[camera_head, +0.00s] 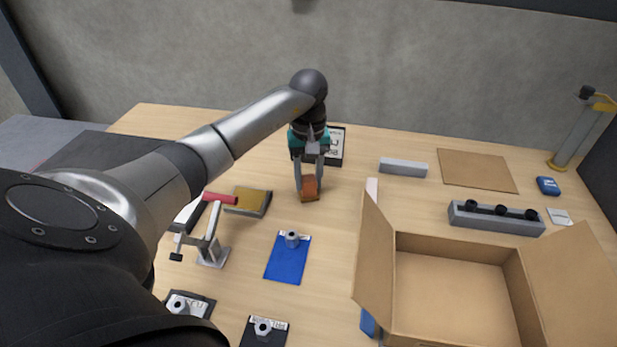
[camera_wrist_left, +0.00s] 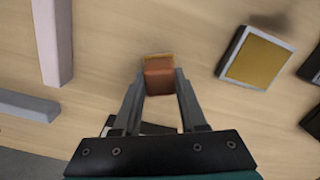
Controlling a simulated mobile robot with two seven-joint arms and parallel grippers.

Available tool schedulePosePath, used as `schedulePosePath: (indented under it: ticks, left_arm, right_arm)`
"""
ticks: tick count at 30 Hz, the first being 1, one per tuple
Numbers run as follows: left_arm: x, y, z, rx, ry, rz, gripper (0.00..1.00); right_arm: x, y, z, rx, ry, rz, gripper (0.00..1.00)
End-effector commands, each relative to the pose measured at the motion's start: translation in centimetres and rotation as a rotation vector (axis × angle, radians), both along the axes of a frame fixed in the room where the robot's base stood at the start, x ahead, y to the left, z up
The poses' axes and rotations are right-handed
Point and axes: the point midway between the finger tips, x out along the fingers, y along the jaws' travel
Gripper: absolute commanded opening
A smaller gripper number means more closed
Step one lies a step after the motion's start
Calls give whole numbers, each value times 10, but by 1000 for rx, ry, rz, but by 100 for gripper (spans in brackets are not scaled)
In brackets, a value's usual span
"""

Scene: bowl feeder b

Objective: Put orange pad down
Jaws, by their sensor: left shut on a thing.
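The orange pad (camera_head: 309,190) is a small orange-brown block between the fingers of my left gripper (camera_head: 309,186), near the middle of the table in the head view. My left gripper is shut on it. In the left wrist view the orange pad (camera_wrist_left: 159,74) sits between the two fingertips (camera_wrist_left: 160,84), with a thin yellowish edge on its far side. I cannot tell whether the pad touches the table. My right gripper is not in view.
An open cardboard box (camera_head: 455,243) stands at the front right. A tray with a yellow-brown top (camera_head: 248,201) and a red-handled clamp (camera_head: 212,245) are to the left. A blue sheet (camera_head: 286,265) lies in front. A grey block (camera_head: 403,167) and a brown mat (camera_head: 477,170) lie behind right.

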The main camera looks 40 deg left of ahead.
Motion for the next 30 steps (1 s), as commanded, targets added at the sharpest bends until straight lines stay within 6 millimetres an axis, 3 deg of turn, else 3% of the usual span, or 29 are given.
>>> schedulePosePath:
  ticks: [1,9,19,23,30]
  left_arm:
    - [0,0,-2,1,-1,1,42]
    - [0,0,-1,0,0,0,71]
    - [0,-1,3,-1,0,0,71]
    - [2,1,24,2,-4,1,71]
    - [3,3,78,2,-4,0,71]
  right_arm:
    - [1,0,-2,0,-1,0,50]
    - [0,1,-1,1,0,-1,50]
    - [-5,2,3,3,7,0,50]
    - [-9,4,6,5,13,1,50]
    - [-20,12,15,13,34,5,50]
